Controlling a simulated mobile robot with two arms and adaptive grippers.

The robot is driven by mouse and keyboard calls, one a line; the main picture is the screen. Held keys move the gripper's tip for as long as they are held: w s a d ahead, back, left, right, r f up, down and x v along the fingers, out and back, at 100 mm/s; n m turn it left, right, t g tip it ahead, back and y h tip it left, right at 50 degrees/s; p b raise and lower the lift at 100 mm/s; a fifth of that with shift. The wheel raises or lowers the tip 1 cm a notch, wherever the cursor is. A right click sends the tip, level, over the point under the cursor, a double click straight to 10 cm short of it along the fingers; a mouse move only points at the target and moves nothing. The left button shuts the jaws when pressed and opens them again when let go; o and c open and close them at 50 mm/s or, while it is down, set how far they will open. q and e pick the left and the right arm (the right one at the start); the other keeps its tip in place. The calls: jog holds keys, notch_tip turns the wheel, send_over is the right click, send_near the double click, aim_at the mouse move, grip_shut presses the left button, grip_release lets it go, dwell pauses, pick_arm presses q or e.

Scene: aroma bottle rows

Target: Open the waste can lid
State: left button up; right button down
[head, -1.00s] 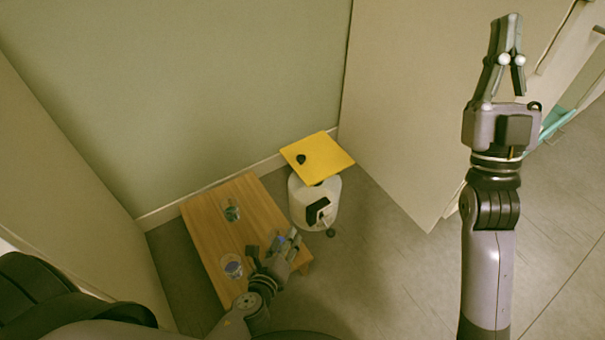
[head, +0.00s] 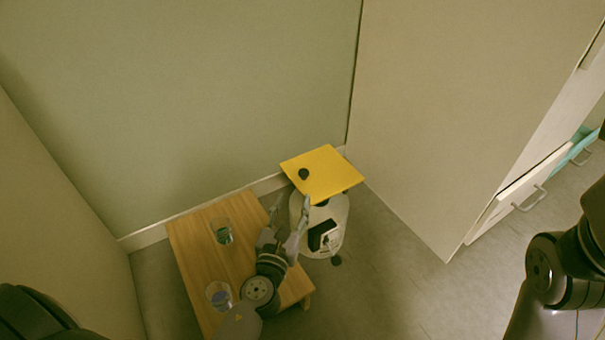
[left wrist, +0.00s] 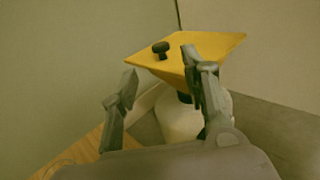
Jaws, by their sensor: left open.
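The waste can (head: 328,238) is a white rounded body on the floor, with a dark part on its front. Its lid (head: 323,172) is a flat yellow square with a black knob (head: 303,174), lying over the top of the can. My left gripper (head: 291,203) is open and empty, just left of the can and in front of the lid's near edge. In the left wrist view the lid (left wrist: 205,51) and knob (left wrist: 161,48) show beyond the open fingers (left wrist: 160,83). The right fingertip overlaps the lid in the picture; contact cannot be told. The right gripper is out of view.
A low wooden table (head: 207,262) stands left of the can, with a glass (head: 222,232) and another glass (head: 218,294) on it. A wall is behind. A large pale panel (head: 440,110) and an open drawer (head: 520,195) are at the right. Floor right of the can is free.

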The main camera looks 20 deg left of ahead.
aim_at(302, 176)
pick_arm(q)
jog(key=w, duration=0.3)
jog(key=w+a, duration=0.1)
jog(key=w, duration=0.6)
jog(key=shift+w+a, duration=0.1)
jog(key=shift+a, duration=0.05)
jog(key=shift+c, duration=0.6)
grip_shut()
